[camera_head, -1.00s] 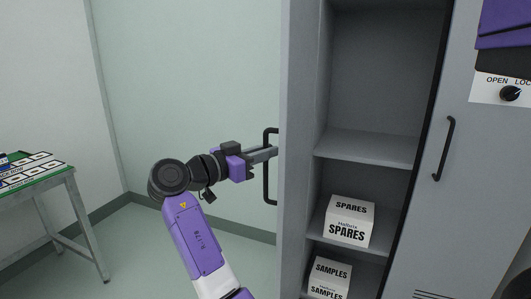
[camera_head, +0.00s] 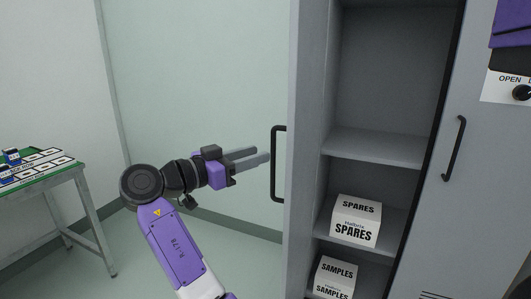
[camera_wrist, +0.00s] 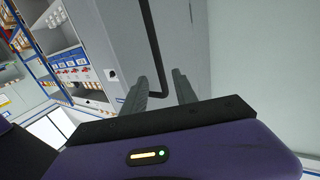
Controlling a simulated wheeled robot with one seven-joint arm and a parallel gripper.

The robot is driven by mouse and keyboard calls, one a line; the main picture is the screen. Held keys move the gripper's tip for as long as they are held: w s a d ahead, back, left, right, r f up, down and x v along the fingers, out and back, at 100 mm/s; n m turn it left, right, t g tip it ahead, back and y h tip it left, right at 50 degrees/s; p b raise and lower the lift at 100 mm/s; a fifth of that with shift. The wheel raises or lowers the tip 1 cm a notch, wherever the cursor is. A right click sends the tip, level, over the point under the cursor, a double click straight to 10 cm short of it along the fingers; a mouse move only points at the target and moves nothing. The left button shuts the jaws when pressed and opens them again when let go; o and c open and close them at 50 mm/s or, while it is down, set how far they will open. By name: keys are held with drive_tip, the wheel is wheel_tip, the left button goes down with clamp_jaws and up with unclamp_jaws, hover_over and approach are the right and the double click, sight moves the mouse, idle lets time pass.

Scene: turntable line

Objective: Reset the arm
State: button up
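My gripper (camera_head: 262,157) is in the middle of the head view, pointing right. Its two grey fingers are apart with nothing between them. The black handle (camera_head: 274,165) of the opened cabinet door stands just right of the fingertips, with a small gap. In the wrist view my gripper (camera_wrist: 160,85) also shows parted, empty fingers, with the black door handle (camera_wrist: 157,50) beyond them.
The open grey cabinet (camera_head: 373,146) holds a SPARES box (camera_head: 356,221) and a SAMPLES box (camera_head: 335,277) on its shelves. A closed door with a black handle (camera_head: 454,148) is at right. A green-topped table (camera_head: 75,169) stands at left. Floor between table and cabinet is clear.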

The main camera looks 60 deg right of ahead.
drive_tip(key=shift+w+a, duration=0.2)
drive_tip(key=shift+a, duration=0.4)
